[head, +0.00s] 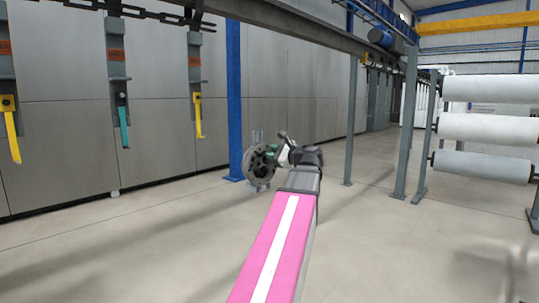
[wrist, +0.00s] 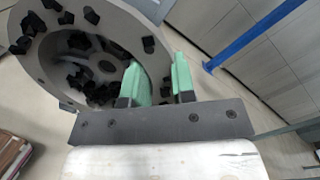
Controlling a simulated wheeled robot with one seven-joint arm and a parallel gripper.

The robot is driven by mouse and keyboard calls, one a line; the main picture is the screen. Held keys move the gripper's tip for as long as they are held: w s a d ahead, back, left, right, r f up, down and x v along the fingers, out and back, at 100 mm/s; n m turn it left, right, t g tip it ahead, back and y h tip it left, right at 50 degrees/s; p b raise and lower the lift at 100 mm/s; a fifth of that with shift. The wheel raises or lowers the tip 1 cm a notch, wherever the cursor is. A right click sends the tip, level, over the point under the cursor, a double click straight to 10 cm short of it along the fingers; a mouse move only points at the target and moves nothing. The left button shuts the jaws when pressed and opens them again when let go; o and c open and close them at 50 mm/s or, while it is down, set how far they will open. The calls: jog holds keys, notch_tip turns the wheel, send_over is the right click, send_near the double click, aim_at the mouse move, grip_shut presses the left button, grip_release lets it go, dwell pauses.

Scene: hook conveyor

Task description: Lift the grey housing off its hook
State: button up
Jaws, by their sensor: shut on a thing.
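The grey housing (head: 257,168) is a round, hollow part in the middle of the head view, at the end of my outstretched arm. In the wrist view the housing (wrist: 122,24) fills the upper left, with many small black lumps inside its bore. My gripper (wrist: 160,82) has green finger pads, one inside the bore and one outside, shut on the housing's wall. In the head view my gripper (head: 274,154) is small and partly hidden by the housing and my wrist. No hook shows clearly at the housing; I cannot tell whether one touches it.
Hangers with a yellow hook (head: 11,130), a teal hook (head: 124,125) and another yellow hook (head: 198,117) hang from the overhead chain at left. A blue post (head: 234,90) stands behind the housing. White rolls (head: 488,128) are stacked at right. The floor around is open.

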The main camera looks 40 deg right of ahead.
jog(key=shift+r, duration=0.6)
jog(key=shift+s, duration=0.1)
jog(key=a+v, duration=0.1)
jog(key=v, duration=1.2)
jog(key=shift+s+a, duration=0.25)
jog(key=shift+a, duration=0.1)
dwell(0.9)
